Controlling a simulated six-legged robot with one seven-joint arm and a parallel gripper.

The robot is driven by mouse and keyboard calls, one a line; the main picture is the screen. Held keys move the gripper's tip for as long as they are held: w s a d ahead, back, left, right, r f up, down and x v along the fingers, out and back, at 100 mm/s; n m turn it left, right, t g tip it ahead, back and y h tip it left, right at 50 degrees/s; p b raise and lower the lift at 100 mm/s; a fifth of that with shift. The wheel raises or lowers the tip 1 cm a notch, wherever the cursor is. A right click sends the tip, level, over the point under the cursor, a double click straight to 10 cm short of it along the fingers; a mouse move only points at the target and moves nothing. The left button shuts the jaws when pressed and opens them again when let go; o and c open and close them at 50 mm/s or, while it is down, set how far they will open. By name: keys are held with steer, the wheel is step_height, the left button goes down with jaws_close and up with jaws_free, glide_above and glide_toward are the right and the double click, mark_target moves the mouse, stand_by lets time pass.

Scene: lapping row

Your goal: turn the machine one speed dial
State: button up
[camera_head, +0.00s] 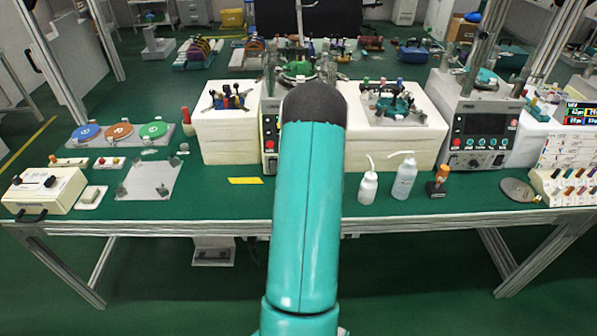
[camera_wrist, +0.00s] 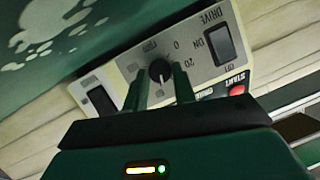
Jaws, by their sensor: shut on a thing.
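The speed dial (camera_wrist: 160,70) is a small dark round knob with a light pointer line, on a pale panel with the marks 0 and 20, seen in the wrist view. My gripper (camera_wrist: 161,82) has its two dark green fingers on either side of the dial and is shut on it. The fingers hide part of the knob and its scale. In the head view my teal arm covers the gripper, the dial and most of a machine (camera_head: 269,135), whose left edge with a red button shows beside the arm.
In the wrist view a DRIVE rocker switch (camera_wrist: 220,45) and a red START button (camera_wrist: 237,89) sit close to the fingers, with another dark switch (camera_wrist: 101,101) opposite. In the head view, bottles (camera_head: 404,180) stand right of my arm and a second machine (camera_head: 482,125) stands further right.

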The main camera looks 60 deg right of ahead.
steer(key=shift+m+t, duration=0.4)
steer(key=shift+m, duration=0.4)
steer(key=shift+s, duration=0.1)
steer(key=o, duration=1)
steer(key=v, duration=1.3)
steer(key=shift+s+a+r, duration=0.15)
steer(key=shift+s+a, duration=0.1)
steer(key=shift+s, duration=0.05)
